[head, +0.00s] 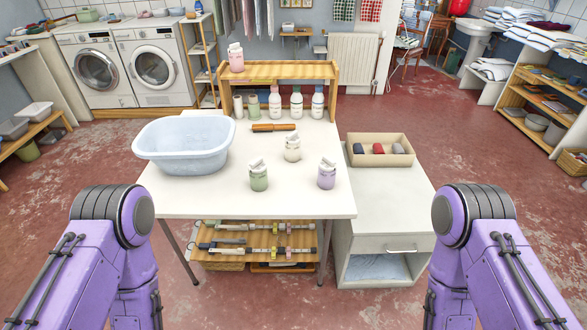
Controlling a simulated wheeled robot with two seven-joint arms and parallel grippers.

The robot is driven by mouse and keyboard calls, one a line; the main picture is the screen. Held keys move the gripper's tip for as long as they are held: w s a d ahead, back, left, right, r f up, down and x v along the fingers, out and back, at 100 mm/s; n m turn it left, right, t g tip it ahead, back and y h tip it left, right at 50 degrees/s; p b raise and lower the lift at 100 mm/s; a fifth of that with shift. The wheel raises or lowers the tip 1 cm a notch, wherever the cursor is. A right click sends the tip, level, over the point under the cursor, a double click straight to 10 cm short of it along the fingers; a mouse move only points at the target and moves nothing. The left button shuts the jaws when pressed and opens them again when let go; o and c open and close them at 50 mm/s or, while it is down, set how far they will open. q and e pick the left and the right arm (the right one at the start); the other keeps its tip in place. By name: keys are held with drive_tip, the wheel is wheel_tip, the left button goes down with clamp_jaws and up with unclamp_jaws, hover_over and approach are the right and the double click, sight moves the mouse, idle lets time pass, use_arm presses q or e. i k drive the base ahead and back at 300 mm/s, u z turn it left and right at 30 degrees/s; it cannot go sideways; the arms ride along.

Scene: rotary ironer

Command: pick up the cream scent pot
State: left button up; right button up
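The cream scent pot (292,150) stands upright near the middle of the white table (210,205). A green pot (259,178) stands nearer to me and to its left. A lavender pot (327,175) stands nearer and to its right. A similar pink pot (236,60) stands on top of the wooden shelf at the back. Only the upper links of my two arms show, at the lower left and lower right. Both grippers are out of view, and nothing touches the cream pot.
A pale blue basin (184,146) fills the table's left side. A brown wooden rod (273,127) lies behind the cream pot. Several bottles stand under the wooden shelf (290,70). A divided tray (380,149) sits on the white cabinet (390,195) to the right. The table's front edge is clear.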

sight(292, 152)
drive_tip(key=z, duration=1)
drive_tip(key=i, duration=0.95)
drive_tip(key=u, duration=0.8)
drive_tip(key=i, duration=0.8)
drive_tip(key=u, duration=0.8)
